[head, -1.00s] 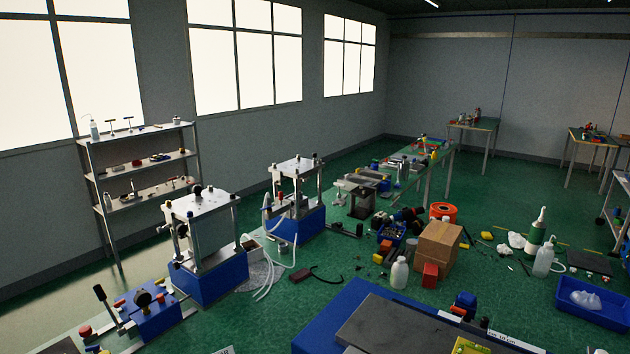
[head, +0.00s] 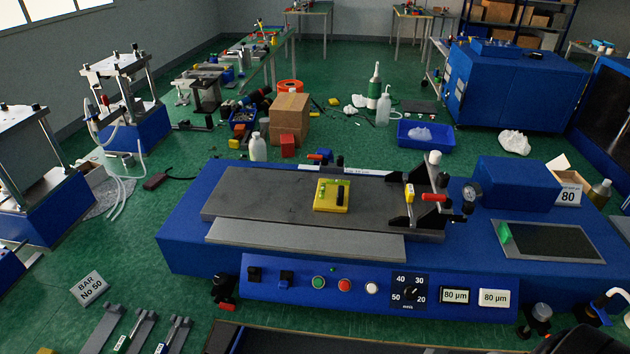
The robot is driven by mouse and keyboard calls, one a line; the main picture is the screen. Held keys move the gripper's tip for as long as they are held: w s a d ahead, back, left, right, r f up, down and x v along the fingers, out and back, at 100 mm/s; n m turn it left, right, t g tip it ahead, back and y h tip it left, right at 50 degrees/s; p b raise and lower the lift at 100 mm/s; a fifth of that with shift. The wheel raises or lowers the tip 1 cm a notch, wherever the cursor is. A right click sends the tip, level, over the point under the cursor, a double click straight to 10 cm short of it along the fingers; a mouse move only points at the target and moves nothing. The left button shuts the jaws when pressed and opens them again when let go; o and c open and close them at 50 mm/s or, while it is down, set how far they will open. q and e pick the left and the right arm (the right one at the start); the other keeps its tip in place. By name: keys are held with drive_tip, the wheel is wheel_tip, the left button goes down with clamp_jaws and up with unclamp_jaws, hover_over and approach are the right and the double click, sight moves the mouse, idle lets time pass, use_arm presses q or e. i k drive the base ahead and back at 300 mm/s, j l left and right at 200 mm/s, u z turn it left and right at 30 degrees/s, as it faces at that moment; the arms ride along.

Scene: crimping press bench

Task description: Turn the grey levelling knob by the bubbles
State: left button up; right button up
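A yellow level block (head: 331,196) with green bubble vials and a black part lies on the dark grey plate (head: 265,192) of the blue coating machine (head: 190,232). The bubbles are too small to read. A grey knob (head: 541,311) stands at the machine's front right corner, with dark parts below it. A black knob (head: 221,286) with a red part below it sits at the front left corner.
The front panel (head: 320,287) carries buttons and a dial. A carriage (head: 425,205) with a gauge stands on the plate's right end. Bars (head: 135,330) lie at front left. A dark rounded shape (head: 575,342), unidentified, is at bottom right. Presses (head: 125,100) stand at left.

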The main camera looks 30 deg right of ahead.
sight(542, 312)
drive_tip(key=z, duration=2.5)
